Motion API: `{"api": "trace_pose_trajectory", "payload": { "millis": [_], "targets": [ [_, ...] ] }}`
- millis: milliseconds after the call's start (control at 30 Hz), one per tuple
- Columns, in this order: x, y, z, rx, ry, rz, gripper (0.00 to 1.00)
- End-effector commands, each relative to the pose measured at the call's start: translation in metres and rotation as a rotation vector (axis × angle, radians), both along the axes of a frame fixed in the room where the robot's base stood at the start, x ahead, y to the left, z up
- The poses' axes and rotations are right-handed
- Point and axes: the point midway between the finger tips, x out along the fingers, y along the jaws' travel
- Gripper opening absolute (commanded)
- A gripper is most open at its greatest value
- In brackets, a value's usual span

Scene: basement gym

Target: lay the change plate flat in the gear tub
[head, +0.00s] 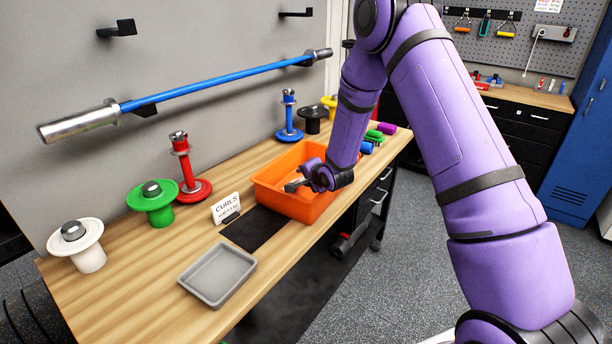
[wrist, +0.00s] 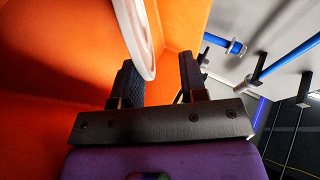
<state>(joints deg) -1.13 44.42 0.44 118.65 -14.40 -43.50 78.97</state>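The gear tub (head: 283,205) is an orange open box on the bench, and its orange walls fill much of the wrist view (wrist: 50,85). My gripper (head: 294,184) is low at the tub's opening. In the wrist view its two dark fingers (wrist: 162,82) stand apart with a gap between them. A pale, thin-edged disc (wrist: 140,40), which looks like the change plate, shows tilted steeply inside the tub. Its lower end is beside the left finger, and the right finger is clear of it. I cannot tell whether it touches the left finger. The plate is hidden in the head view.
White (head: 80,245), green (head: 153,203) and red (head: 186,170) spools stand left; a blue one (head: 289,118) stands behind. A barbell (head: 215,80) hangs above.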

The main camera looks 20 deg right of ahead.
Motion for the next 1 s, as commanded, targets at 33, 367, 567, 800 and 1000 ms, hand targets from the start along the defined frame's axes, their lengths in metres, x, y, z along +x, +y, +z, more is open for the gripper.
{"api": "trace_pose_trajectory", "payload": {
  "millis": [33,367,567,800,1000],
  "targets": [
    [-0.012,-0.006,-0.023,-0.012,0.050,-0.004,0.38],
    [-0.025,-0.008,-0.012,-0.010,0.046,-0.005,0.38],
    [-0.052,-0.013,0.016,-0.005,0.025,-0.003,0.38],
    [-0.081,-0.018,0.043,-0.003,0.006,-0.002,0.38],
    [-0.094,-0.020,0.055,-0.002,-0.003,0.000,0.38]
  ]
}}
